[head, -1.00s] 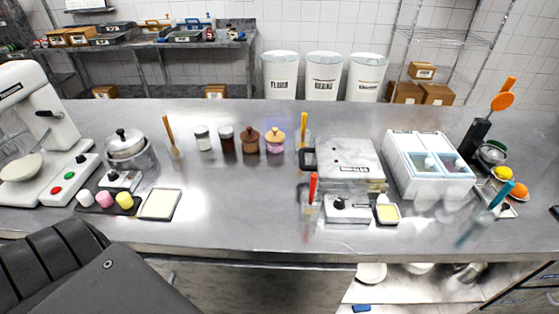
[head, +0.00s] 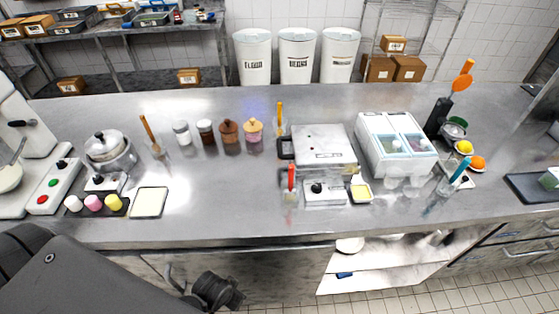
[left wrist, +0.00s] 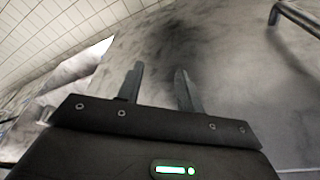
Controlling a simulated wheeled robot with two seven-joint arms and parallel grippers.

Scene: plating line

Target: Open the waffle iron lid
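The waffle iron (head: 324,146) is a silver box at the middle right of the counter in the head view. Its flat lid is down, and a black handle (head: 286,149) sticks out at its left side. A control box with a black knob (head: 316,188) is at its front. My left gripper (left wrist: 159,70) shows in the left wrist view with its two fingers apart and nothing between them. It faces a grey metal surface, away from the waffle iron. My right gripper is not in view.
A red-handled tool (head: 291,178) stands before the iron's left side, and a yellow-handled one (head: 280,115) behind it. The counter is clear between the white tray (head: 150,202) and the iron.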

